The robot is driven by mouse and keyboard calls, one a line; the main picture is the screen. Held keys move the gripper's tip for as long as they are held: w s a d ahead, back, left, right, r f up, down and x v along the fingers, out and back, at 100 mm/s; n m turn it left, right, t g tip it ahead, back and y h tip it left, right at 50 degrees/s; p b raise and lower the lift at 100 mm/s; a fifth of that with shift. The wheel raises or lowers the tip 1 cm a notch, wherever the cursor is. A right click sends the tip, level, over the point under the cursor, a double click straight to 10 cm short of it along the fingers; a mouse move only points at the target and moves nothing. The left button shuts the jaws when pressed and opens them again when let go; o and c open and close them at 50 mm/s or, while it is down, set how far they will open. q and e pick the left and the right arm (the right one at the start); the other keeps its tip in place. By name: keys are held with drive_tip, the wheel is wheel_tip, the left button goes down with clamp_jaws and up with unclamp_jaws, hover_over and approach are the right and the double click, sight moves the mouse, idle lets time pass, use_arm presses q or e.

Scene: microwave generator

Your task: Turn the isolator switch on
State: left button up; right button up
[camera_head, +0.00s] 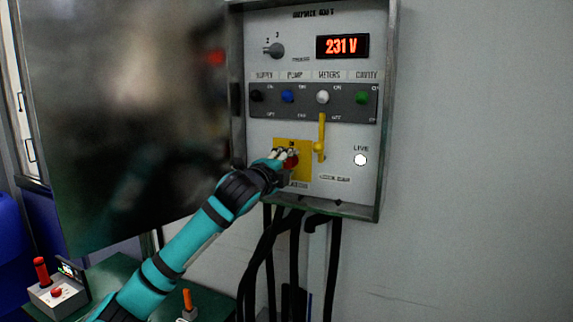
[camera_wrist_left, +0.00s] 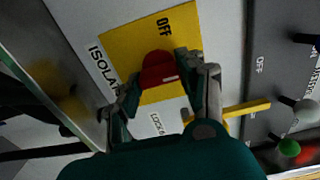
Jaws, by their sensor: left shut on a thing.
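The isolator switch is a red knob (camera_head: 291,162) on a yellow plate (camera_head: 306,172) at the lower left of the grey panel. In the left wrist view the knob (camera_wrist_left: 157,68) sits in front of the yellow plate (camera_wrist_left: 120,45), with the word OFF printed beyond it. My left gripper (camera_head: 286,157) is at the switch and shut on the red knob, with one finger on each side of it in the left wrist view. The fingers partly cover the knob and plate in the head view, and the knob's exact setting is unclear. My right gripper is not in view.
A yellow lever (camera_head: 321,138) stands just right of the plate. Above are several coloured switches, a rotary selector (camera_head: 275,50) and a display (camera_head: 342,46) reading 231 V. The white LIVE lamp (camera_head: 360,160) is at right. The cabinet door (camera_head: 130,120) hangs open at left; black cables (camera_head: 294,260) hang below.

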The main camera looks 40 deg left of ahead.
use_arm(q)
drive_tip(key=shift+f, duration=0.25)
drive_tip(key=o, duration=1.2)
drive_tip(key=shift+d+r, duration=0.1)
drive_tip(key=shift+r, duration=0.05)
drive_tip(key=shift+c, duration=0.2)
drive_tip(key=v, duration=1.2)
